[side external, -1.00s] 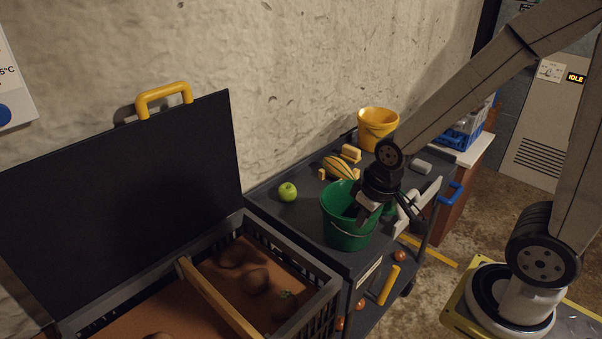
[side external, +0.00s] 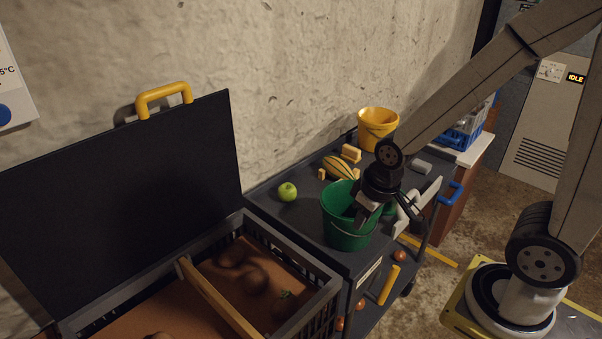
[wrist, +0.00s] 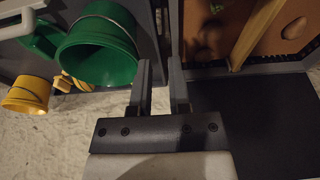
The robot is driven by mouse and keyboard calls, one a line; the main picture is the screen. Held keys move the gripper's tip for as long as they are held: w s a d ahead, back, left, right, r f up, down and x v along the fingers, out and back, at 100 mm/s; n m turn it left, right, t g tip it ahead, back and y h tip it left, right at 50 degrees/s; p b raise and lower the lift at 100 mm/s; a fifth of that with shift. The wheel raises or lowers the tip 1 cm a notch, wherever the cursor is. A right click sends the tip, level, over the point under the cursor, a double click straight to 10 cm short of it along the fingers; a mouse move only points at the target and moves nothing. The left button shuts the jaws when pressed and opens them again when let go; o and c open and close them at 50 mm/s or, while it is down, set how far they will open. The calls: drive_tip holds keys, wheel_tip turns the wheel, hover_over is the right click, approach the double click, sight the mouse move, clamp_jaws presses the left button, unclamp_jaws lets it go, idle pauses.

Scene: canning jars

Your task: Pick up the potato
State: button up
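Brown potato-like lumps lie on the brown bed of the open crate; one (side external: 256,280) is near the crate's middle right, and a darker one (side external: 230,257) lies behind it. I cannot tell which is the task's potato. In the wrist view one lump (wrist: 296,28) shows at the upper right. My gripper (wrist: 160,72) is open, its two fingers apart with nothing between them. In the side view it is beside and over the green bucket (side external: 342,230), well to the right of the crate; its fingertips are hard to make out there.
The black crate (side external: 328,294) has a wooden bar (side external: 215,298) across it and a raised dark lid (side external: 120,200) behind. A green apple (side external: 287,192), a striped squash (side external: 338,167) and a yellow bucket (side external: 378,128) stand on the cart.

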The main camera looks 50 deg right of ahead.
drive_tip(key=o, duration=0.9)
drive_tip(key=n+g, duration=0.3)
drive_tip(key=n, duration=1.4)
hover_over(285, 300)
drive_tip(key=f, duration=1.5)
drive_tip(key=shift+d+f, duration=0.1)
drive_tip(key=shift+d, duration=0.25)
drive_tip(key=shift+a+f+n, duration=0.3)
drive_tip(key=shift+f+n, duration=0.2)
drive_tip(key=shift+n, duration=0.1)
drive_tip(key=shift+f, duration=1.3)
